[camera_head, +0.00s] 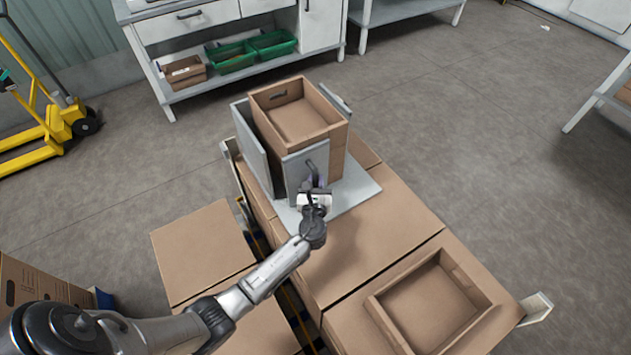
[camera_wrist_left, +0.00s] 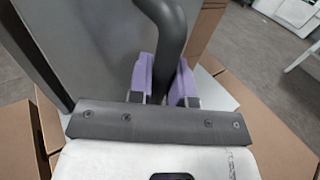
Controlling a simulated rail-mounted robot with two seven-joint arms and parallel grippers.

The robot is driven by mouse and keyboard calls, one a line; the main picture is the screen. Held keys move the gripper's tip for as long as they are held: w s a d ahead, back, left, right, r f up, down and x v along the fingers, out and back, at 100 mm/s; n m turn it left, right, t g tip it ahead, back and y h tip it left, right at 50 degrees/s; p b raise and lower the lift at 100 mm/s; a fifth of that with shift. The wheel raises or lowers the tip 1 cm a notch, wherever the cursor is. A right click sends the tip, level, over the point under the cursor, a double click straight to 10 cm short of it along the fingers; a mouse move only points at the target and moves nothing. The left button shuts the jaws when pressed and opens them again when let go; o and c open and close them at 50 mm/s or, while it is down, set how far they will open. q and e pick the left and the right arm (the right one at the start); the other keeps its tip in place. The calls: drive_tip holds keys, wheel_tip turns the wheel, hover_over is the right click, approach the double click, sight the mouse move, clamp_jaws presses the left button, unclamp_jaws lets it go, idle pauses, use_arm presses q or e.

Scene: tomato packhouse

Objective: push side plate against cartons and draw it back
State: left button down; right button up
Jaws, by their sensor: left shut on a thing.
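The grey side plate (camera_head: 293,178) stands upright at the near side of the open-topped brown cartons (camera_head: 333,150), which sit stacked on a light grey base plate (camera_head: 355,192). Whether the plate touches the cartons I cannot tell. A dark curved handle (camera_head: 322,160) is on the plate. My left gripper (camera_head: 315,184) is shut on this handle. In the left wrist view the purple fingers (camera_wrist_left: 163,82) sit on both sides of the handle (camera_wrist_left: 170,30), with the plate (camera_wrist_left: 85,40) behind on the left. My right gripper is not in view.
Another grey upright plate (camera_head: 252,147) stands left of the cartons, and a further one (camera_head: 336,98) at their far right. An open empty carton (camera_head: 390,318) lies at the front right. Closed boxes (camera_head: 203,245) are at lower left. A bench (camera_head: 225,75) stands behind.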

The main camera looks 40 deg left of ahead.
use_arm(q)
drive_tip(key=s+d+p, duration=0.1)
drive_tip(key=s+d, duration=0.1)
drive_tip(key=d, duration=0.6)
drive_tip(key=shift+s+d+p, duration=0.15)
drive_tip(key=shift+s+p, duration=0.15)
drive_tip(key=shift+p, duration=0.1)
drive_tip(key=c, duration=1.5)
unclamp_jaws()
drive_tip(key=o, duration=0.4)
drive_tip(key=shift+s+d, duration=0.1)
drive_tip(key=shift+d, duration=0.1)
drive_tip(key=shift+a, duration=0.15)
drive_tip(key=p+v, duration=0.1)
drive_tip(key=v, duration=1.3)
drive_tip(key=shift+p, duration=0.3)
